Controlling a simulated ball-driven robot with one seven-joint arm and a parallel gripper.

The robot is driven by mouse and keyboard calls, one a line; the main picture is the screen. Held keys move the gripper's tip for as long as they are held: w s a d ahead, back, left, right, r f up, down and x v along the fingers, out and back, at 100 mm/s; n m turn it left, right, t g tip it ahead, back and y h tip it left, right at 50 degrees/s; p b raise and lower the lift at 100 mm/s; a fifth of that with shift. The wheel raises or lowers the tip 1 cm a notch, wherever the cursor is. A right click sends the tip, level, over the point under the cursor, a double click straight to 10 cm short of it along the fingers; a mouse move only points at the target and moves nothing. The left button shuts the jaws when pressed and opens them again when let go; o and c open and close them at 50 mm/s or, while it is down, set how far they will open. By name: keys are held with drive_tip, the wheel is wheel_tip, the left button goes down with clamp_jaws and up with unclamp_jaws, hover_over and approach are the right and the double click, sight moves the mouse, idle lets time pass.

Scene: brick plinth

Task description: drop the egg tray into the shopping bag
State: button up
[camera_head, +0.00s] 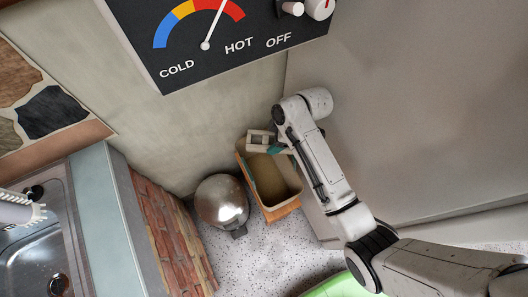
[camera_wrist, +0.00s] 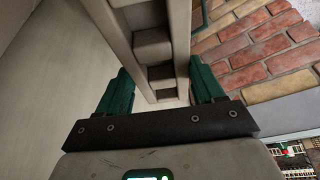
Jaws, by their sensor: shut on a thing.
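The egg tray (camera_head: 258,139) is a grey-beige piece with square hollows, held at the end of my arm. In the wrist view the tray (camera_wrist: 150,45) stretches away between the two green fingers. My gripper (camera_head: 277,148) is shut on it; the fingers also show in the wrist view (camera_wrist: 162,82). The shopping bag (camera_head: 284,209) appears as an open-topped tan and orange container on the floor. The tray and gripper overlap its far rim in the head view; how high they are above it is unclear. The inside of the bag that shows looks empty.
A round shiny metal bin (camera_head: 221,200) stands just left of the bag. A brick plinth (camera_head: 168,232) and a sink (camera_head: 35,260) are further left. A wall (camera_head: 215,120) is behind the bag. A bright green thing (camera_head: 340,287) is at the bottom edge.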

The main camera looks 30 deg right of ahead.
drive_tip(key=shift+w+f+b, duration=0.2)
drive_tip(key=shift+f+b, duration=0.05)
drive_tip(key=shift+b, duration=0.1)
wheel_tip(320, 180, down, 5)
drive_tip(key=b, duration=0.5)
drive_tip(key=shift+f, duration=0.15)
drive_tip(key=o, duration=1.2)
